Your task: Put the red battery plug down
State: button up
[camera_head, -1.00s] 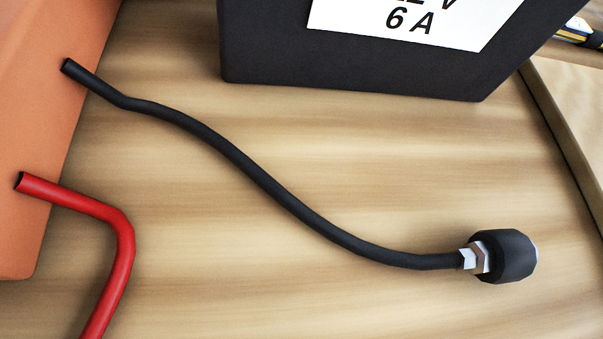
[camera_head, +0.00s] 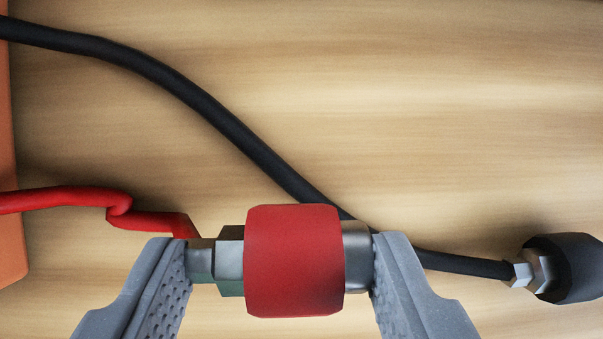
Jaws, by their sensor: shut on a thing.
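The red battery plug (camera_head: 294,260) is a red cylinder with metal ends, at the lower middle of the view. My gripper (camera_head: 280,262) is shut on it, with one grey finger at each metal end. The plug lies sideways between the fingers. The red cable (camera_head: 62,199) runs from its left end to the left edge and has a kink in it. How far the plug is above the wooden surface I cannot tell.
A black cable (camera_head: 215,112) crosses the wooden surface (camera_head: 430,100) and passes behind the red plug. It ends in a black plug (camera_head: 570,266) at the right. An orange body (camera_head: 10,250) stands at the left edge. The upper right of the surface is clear.

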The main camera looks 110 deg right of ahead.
aim_at(289, 307)
jog(key=shift+w+a, duration=0.3)
jog(key=shift+w, duration=0.15)
jog(key=shift+f+b, duration=0.5)
jog(key=shift+f, duration=1.15)
jog(key=o, duration=1.2)
jog(key=shift+c, duration=0.2)
jog(key=shift+f, duration=0.1)
jog(key=p+v, duration=0.2)
jog(key=v, duration=1.1)
jog(key=shift+s+a+r, duration=0.2)
jog(key=shift+s+r, duration=0.05)
jog(key=shift+r, duration=0.1)
